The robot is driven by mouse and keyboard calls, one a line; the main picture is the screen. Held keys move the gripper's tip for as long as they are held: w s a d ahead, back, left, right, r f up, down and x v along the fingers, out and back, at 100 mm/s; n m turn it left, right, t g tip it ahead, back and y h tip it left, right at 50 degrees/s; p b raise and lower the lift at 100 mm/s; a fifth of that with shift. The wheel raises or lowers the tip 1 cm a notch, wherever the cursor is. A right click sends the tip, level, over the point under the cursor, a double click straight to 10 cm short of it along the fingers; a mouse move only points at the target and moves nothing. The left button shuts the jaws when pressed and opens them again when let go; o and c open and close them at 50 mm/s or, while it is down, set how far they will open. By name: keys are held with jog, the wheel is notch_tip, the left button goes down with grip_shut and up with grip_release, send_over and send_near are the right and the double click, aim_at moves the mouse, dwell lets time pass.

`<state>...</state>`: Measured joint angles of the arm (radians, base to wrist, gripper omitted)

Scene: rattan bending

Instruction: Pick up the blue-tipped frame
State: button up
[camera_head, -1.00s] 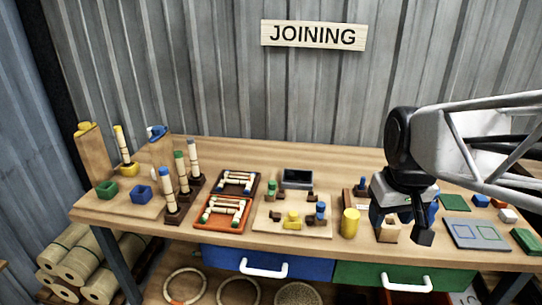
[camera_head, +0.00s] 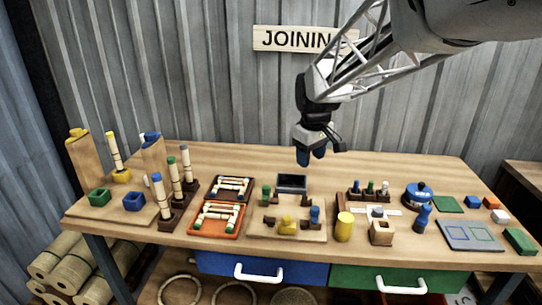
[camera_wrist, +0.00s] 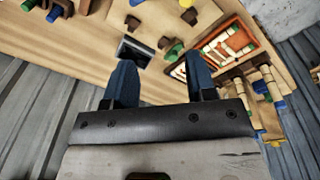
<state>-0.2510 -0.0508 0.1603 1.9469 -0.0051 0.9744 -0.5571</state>
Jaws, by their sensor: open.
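Two small pale rattan frames lie in trays left of the bench's middle. The rear frame (camera_head: 233,185) lies in a dark brown tray (camera_head: 216,196), and the front frame (camera_head: 217,214) lies in an orange tray (camera_head: 199,229). Their tips are too small to tell surely which frame is blue-tipped. My gripper (camera_head: 311,157) is above the rear of the bench, right of the trays, with its blue fingers apart and empty. In the wrist view my gripper (camera_wrist: 163,80) points down at the bench, and the orange tray (camera_wrist: 247,38) shows to its right.
Upright rattan posts (camera_head: 162,198) stand left of the trays. A board with coloured blocks (camera_head: 289,231) lies right of them, with a dark box (camera_head: 292,182) behind. A yellow cylinder (camera_head: 344,228) stands further right. The strip along the wall is mostly clear.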

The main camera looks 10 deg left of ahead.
jog(key=w+a+f+n, duration=0.2)
jog(key=w+a+f, duration=0.2)
jog(key=w+a, duration=0.3)
jog(key=w+a+f+n, duration=0.3)
jog(key=w+a+f, duration=0.1)
jog(key=w+a, duration=0.25)
jog(key=n+g, duration=0.1)
jog(key=n, duration=0.3)
send_over(230, 187)
jog(key=w, duration=0.1)
jog(key=f, duration=1.1)
jog(key=shift+d+f, duration=0.2)
jog(key=shift+f, duration=0.1)
jog(key=shift+f, duration=0.1)
jog(key=shift+f, duration=1.2)
jog(key=shift+f, duration=0.1)
jog(key=shift+s+f, duration=0.15)
jog(key=shift+f, duration=2.35)
jog(key=shift+c, duration=0.5)
